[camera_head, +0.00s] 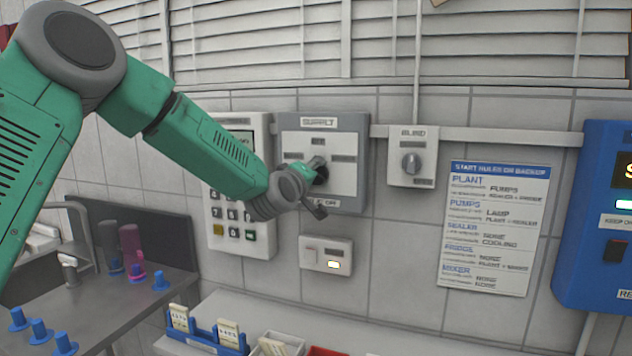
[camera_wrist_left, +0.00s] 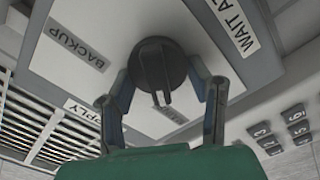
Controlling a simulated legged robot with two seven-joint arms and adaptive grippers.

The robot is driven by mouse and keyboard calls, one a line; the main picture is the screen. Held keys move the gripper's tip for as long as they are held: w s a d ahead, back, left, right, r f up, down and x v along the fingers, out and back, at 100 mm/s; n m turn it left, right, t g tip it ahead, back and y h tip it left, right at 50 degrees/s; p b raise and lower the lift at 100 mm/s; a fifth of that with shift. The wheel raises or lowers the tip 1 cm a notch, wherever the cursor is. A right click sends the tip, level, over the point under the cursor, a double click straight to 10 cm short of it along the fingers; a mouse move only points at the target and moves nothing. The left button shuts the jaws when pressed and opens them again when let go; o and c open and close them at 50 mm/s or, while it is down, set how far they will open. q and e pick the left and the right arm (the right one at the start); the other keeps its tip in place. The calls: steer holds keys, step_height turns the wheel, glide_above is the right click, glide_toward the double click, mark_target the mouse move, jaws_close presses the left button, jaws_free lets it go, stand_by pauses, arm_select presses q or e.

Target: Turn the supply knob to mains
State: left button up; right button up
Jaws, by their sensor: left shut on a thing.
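The grey supply panel (camera_head: 349,185) is on the tiled wall, left of centre in the head view. Its dark round knob (camera_head: 322,175) is partly covered by my left gripper (camera_head: 314,186). In the left wrist view the knob (camera_wrist_left: 153,62) sits between my two fingers, and the gripper is shut on it. The knob's ridge points down the picture toward a small, partly hidden label (camera_wrist_left: 170,112). A "BACKUP" label (camera_wrist_left: 77,45) is to the upper left and a "WAIT A..." label (camera_wrist_left: 232,25) to the upper right. My right gripper is out of view.
A keypad (camera_head: 229,215) adjoins the panel on the left. A blind switch (camera_head: 412,163) is to the right, and a small lit box (camera_head: 326,255) below. A rules poster (camera_head: 495,225) and blue unit (camera_head: 595,220) are further right. A counter with trays (camera_head: 215,335) runs below.

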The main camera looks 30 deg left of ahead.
arm_select(q)
steer(key=shift+a+n, duration=0.2)
steer(key=shift+n, duration=0.2)
steer(key=o, duration=1.2)
steer(key=shift+s, duration=0.1)
steer(key=shift+c, duration=0.2)
steer(key=shift+s+a+r, duration=0.1)
steer(key=shift+s+a, duration=0.05)
steer(key=shift+s, duration=0.15)
steer(key=shift+a, duration=0.1)
steer(key=shift+s+f, duration=0.15)
steer(key=shift+f, duration=0.05)
steer(key=v, duration=1.1)
steer(key=shift+s, duration=0.35)
